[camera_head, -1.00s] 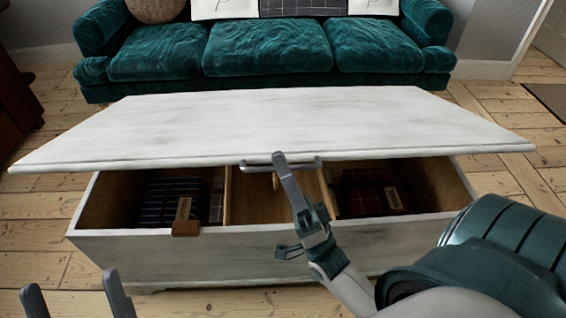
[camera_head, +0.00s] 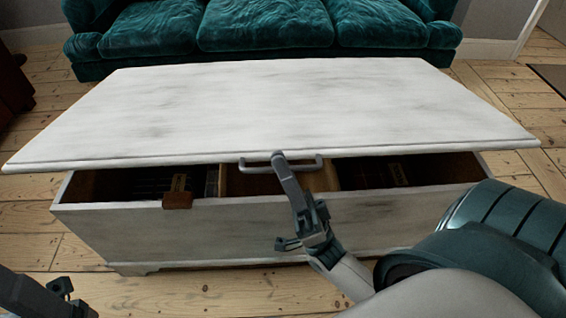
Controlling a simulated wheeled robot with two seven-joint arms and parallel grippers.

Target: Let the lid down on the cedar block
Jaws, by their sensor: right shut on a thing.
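The white lid (camera_head: 270,108) of the chest is partly lowered, its front edge still above the chest's front wall (camera_head: 240,238). A dark gap shows between them. The small brown cedar block (camera_head: 177,200) sits on the front wall's rim, left of the middle, under the lid's edge and apart from it. My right gripper (camera_head: 281,160) is shut on the metal handle (camera_head: 258,163) at the middle of the lid's front edge. My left gripper (camera_head: 45,298) is at the lower left corner, partly cut off, away from the chest; its jaw opening is unclear.
Inside the chest, a wooden divider (camera_head: 265,181) separates folded dark cloths with tags, mostly in shadow. A teal sofa (camera_head: 265,25) stands behind the chest. Bare floorboards (camera_head: 190,290) lie in front and at the sides.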

